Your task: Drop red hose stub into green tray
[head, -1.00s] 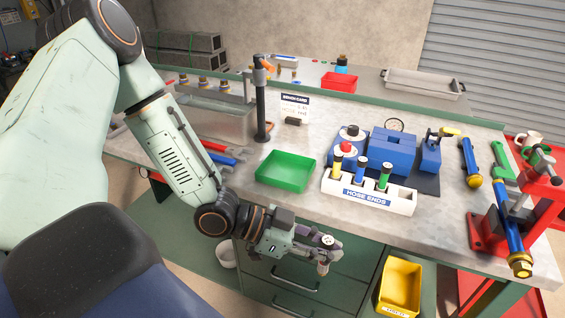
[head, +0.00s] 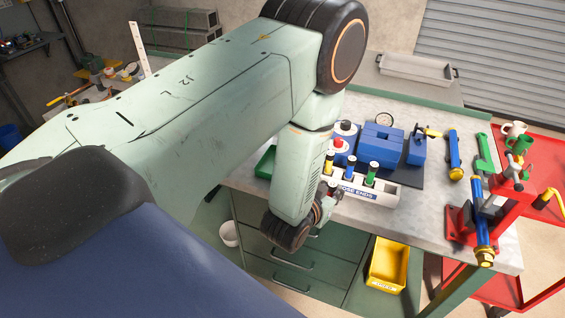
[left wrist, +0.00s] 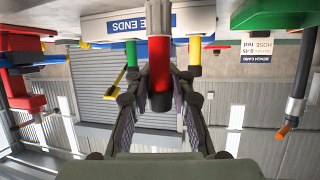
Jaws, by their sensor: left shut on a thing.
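The red hose stub (left wrist: 160,62) is between the fingers of my left gripper (left wrist: 158,88) in the left wrist view, and the gripper is shut on it. In the head view my left gripper (head: 328,196) is partly hidden by my own arm, in front of the hose-ends rack; the stub cannot be made out there. The green tray (head: 265,162) is mostly hidden behind my arm, with only its left part showing. In the left wrist view, which is upside down, a green tray edge (left wrist: 258,14) shows at top right. My right gripper is not in view.
The white hose-ends rack (head: 384,192) holds yellow, blue and green stubs close to my gripper. Blue equipment (head: 380,147) stands behind it. A red stand (head: 462,225) with a blue tube is at the right. A yellow bin (head: 388,265) sits below the bench edge.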

